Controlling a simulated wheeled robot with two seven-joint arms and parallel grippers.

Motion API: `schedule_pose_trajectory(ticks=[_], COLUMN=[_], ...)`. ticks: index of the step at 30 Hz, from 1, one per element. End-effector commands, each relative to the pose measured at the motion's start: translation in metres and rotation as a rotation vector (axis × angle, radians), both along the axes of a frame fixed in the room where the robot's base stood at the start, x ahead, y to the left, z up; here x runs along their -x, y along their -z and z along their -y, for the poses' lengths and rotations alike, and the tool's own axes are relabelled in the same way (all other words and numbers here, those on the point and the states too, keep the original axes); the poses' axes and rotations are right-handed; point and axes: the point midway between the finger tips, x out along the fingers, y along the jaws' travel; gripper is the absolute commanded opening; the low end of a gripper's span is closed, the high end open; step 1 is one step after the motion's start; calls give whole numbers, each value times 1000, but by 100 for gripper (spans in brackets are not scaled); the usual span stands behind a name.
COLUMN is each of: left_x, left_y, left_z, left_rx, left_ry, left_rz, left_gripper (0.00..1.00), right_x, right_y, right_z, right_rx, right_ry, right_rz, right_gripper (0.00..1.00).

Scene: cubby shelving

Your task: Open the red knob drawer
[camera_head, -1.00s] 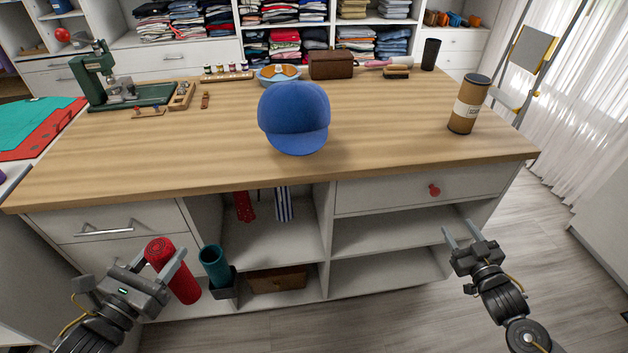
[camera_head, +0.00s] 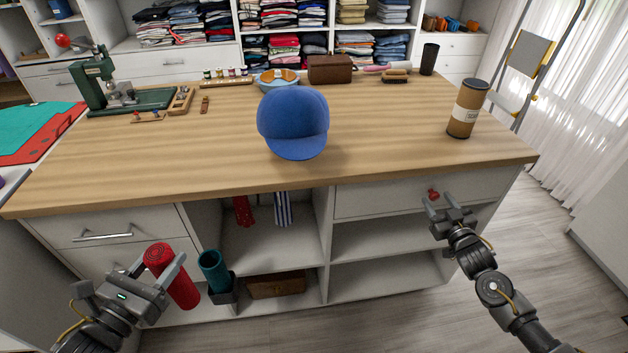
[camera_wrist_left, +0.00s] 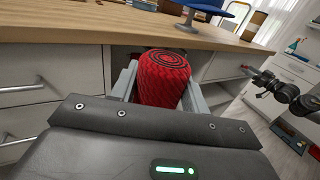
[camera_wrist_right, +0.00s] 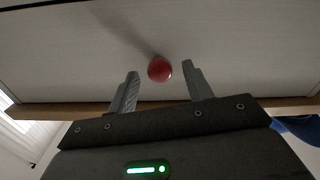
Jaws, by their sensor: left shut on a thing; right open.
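The red knob (camera_head: 433,194) sits on the white drawer front (camera_head: 385,196) at the upper right of the wooden-topped counter. The drawer front looks flush with the counter. My right gripper (camera_head: 448,208) is open just in front of the knob. In the right wrist view the red knob (camera_wrist_right: 160,69) lies between and slightly beyond the open fingertips (camera_wrist_right: 160,80), apart from both fingers. The red roll also fills the jaws in the left wrist view (camera_wrist_left: 163,80).
A blue cap (camera_head: 293,122) and a labelled brown canister (camera_head: 467,108) stand on the countertop (camera_head: 200,150). A teal cylinder (camera_head: 212,268) in a dark holder is right of my left gripper. Open shelves (camera_head: 380,270) lie below the drawer.

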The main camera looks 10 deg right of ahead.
Motion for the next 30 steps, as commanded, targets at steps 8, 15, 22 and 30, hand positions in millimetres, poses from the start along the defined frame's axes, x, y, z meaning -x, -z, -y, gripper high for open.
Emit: schedule_pose_trajectory(ticks=[8, 15, 22, 30], left_x=[0, 0, 0, 0], left_y=[0, 0, 0, -4], left_z=[0, 0, 0, 0], left_rx=[0, 0, 0, 0], left_ry=[0, 0, 0, 1], left_rz=[1, 1, 1, 1], left_gripper=[7, 7, 7, 7], right_x=[-4, -4, -4, -3], right_y=[0, 0, 0, -1], right_z=[0, 0, 0, -7], right_rx=[0, -1, -1, -2], right_ry=[-1, -1, -1, -12], right_rz=[-1, -1, 0, -1], right_gripper=[50, 29, 0, 0])
